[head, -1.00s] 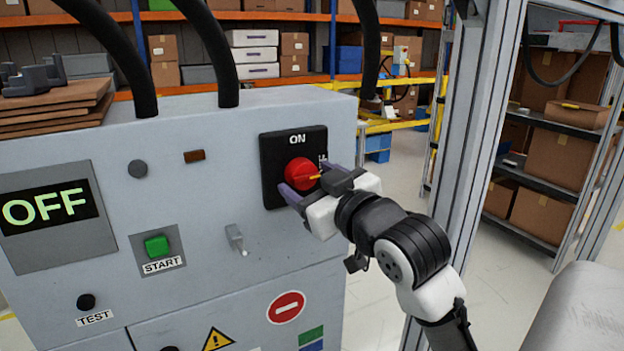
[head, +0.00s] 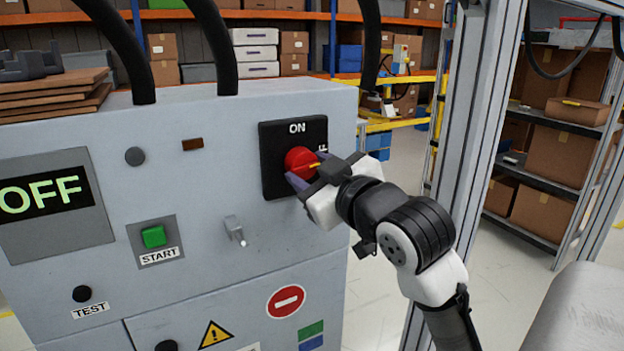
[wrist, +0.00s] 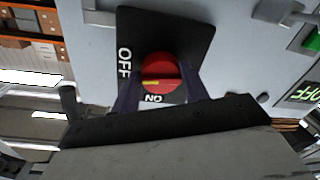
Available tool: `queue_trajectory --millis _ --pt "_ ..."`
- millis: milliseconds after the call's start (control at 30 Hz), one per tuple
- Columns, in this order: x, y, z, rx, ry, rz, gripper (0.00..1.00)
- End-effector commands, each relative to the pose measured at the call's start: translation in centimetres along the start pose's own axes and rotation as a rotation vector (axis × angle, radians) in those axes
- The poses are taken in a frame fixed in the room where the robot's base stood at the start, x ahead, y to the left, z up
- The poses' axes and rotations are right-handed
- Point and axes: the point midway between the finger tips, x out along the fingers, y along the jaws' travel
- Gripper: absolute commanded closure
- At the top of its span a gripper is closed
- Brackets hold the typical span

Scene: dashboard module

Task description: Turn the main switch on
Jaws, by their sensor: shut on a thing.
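The main switch is a red round knob (head: 299,161) on a black plate (head: 277,133) marked ON at the top and OFF at the right. Its yellow mark points right, toward OFF. My gripper (head: 307,171) is shut on the knob, with one purple finger on each side. The wrist view shows the red knob (wrist: 159,70) between the two fingers (wrist: 160,90), its yellow mark toward the OFF side. The fingers partly hide the knob and the OFF label in the head view. The display (head: 45,196) reads OFF in green.
The grey panel also carries a green START button (head: 153,237), a black TEST button (head: 82,294) and a small toggle lever (head: 234,229) below the switch. A metal frame post (head: 462,160) stands right of my arm. Black cables (head: 222,50) rise from the cabinet top.

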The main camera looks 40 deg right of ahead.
Motion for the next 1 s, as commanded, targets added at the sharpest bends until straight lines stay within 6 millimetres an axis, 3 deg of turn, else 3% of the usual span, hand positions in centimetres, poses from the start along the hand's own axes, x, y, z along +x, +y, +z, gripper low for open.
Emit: queue_trajectory --millis 1000 --pt "0.01 0.09 -0.12 -0.948 -0.063 -0.020 0.79"
